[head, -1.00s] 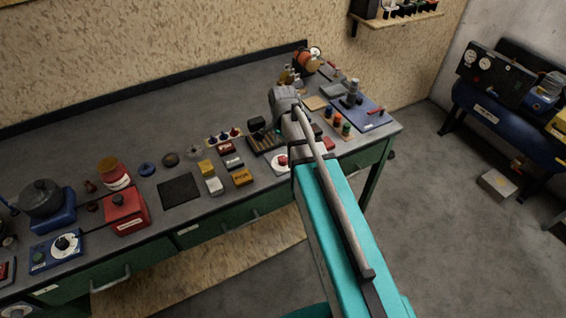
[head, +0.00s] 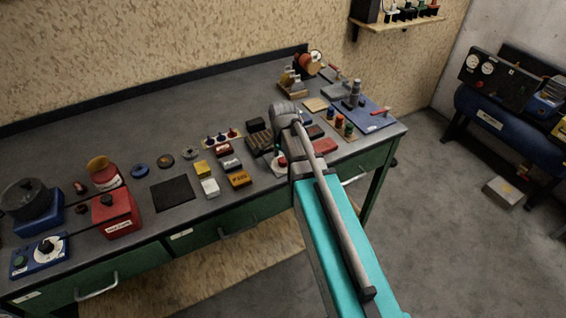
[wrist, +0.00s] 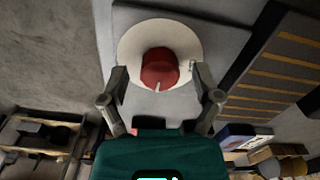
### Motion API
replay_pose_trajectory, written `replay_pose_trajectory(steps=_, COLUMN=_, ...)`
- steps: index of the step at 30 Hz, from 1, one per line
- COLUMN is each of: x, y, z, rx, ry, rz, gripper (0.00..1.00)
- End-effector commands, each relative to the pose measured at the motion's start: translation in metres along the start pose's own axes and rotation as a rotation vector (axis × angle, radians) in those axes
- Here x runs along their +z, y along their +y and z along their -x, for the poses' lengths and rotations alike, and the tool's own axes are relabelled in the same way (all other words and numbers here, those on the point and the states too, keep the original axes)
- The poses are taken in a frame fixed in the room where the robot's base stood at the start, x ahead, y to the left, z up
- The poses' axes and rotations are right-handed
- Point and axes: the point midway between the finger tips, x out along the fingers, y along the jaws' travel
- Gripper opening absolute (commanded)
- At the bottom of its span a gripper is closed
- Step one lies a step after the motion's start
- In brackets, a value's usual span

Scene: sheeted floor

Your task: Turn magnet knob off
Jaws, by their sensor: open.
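The magnet knob (wrist: 160,70) is red with a pale pointer mark. It sits on a round white dial (wrist: 128,45) on a grey block (wrist: 180,14). In the wrist view the knob lies ahead of my gripper (wrist: 160,92), roughly centred between the two open fingers, which are not seen touching it. In the head view the red knob (head: 283,161) shows just left of my arm, near the bench's front edge. My arm hides part of the dial and the gripper's fingertips there.
A dark slotted block (head: 259,142) stands beside the knob. A red block (head: 324,146) lies to the right. The bench (head: 120,142) is clear at the back left.

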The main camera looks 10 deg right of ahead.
Motion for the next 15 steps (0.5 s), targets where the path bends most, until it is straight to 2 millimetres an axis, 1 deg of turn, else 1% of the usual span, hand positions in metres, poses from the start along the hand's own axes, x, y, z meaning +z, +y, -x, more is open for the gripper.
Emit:
replay_pose_trajectory(steps=12, x=0.0000, y=0.0000, z=-0.0020, rx=0.000, ry=0.000, rz=0.000, gripper=0.82)
replay_pose_trajectory(steps=14, x=0.0000, y=0.0000, z=-0.0020, rx=0.000, ry=0.000, rz=0.000, gripper=0.71)
replay_pose_trajectory(steps=15, x=0.0000, y=0.0000, z=-0.0020, rx=0.000, ry=0.000, rz=0.000, gripper=0.63)
